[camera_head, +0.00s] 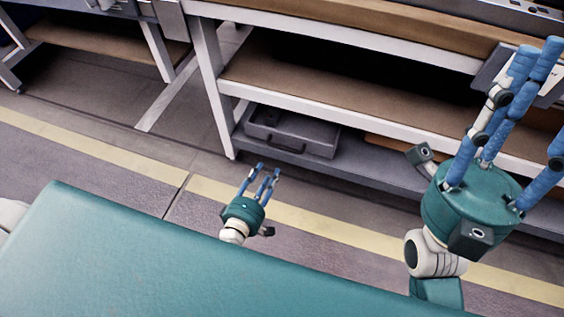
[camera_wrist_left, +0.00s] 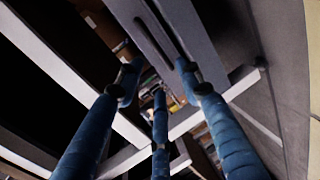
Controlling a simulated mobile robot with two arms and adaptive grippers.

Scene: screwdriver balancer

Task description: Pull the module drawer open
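The grey module drawer (camera_head: 318,147) sits on the low shelf under the workbench in the head view, with a dark handle (camera_head: 275,143) on its front. Its inside looks dark and mostly empty. My left gripper (camera_head: 267,168) is just in front of and below the drawer front, its blue fingers spread and empty. In the left wrist view the grey drawer front (camera_wrist_left: 196,30) is ahead of the open fingers (camera_wrist_left: 160,82); I cannot tell whether a fingertip touches it. My right gripper (camera_head: 535,85) is raised at the right, fingers spread, holding nothing visible.
The workbench (camera_head: 350,85) has a white frame, with a leg (camera_head: 212,90) left of the drawer. Another bench (camera_head: 105,40) stands at the back left. A yellow floor stripe (camera_head: 340,228) crosses the open floor before the shelf. A teal surface (camera_head: 150,265) fills the foreground.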

